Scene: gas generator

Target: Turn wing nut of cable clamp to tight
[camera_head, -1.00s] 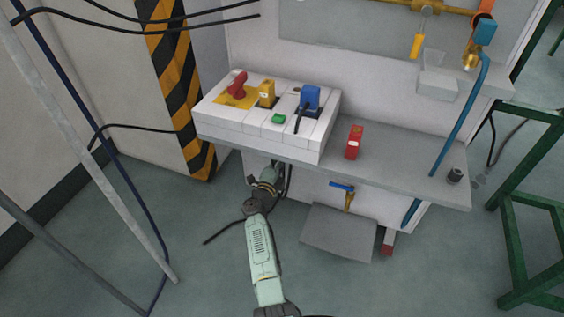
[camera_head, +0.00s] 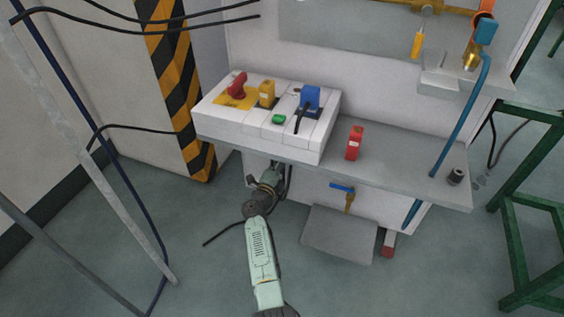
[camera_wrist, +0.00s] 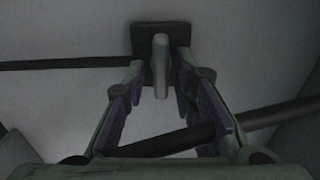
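The wing nut (camera_wrist: 161,66) of the cable clamp shows in the wrist view as a pale upright tab. It stands in front of a dark square plate (camera_wrist: 143,40) on a light wall. My gripper (camera_wrist: 160,78) has one finger on each side of the wing nut, with a gap visible on both sides, so it looks open and not closed on it. In the head view, my gripper (camera_head: 273,172) is under the front edge of the white box, where the clamp and fingertips are hidden or too small to make out.
A dark cable (camera_wrist: 175,139) crosses the wrist view behind the fingers. A blue-handled valve (camera_head: 342,187) and a grey plate (camera_head: 338,234) are to the right.

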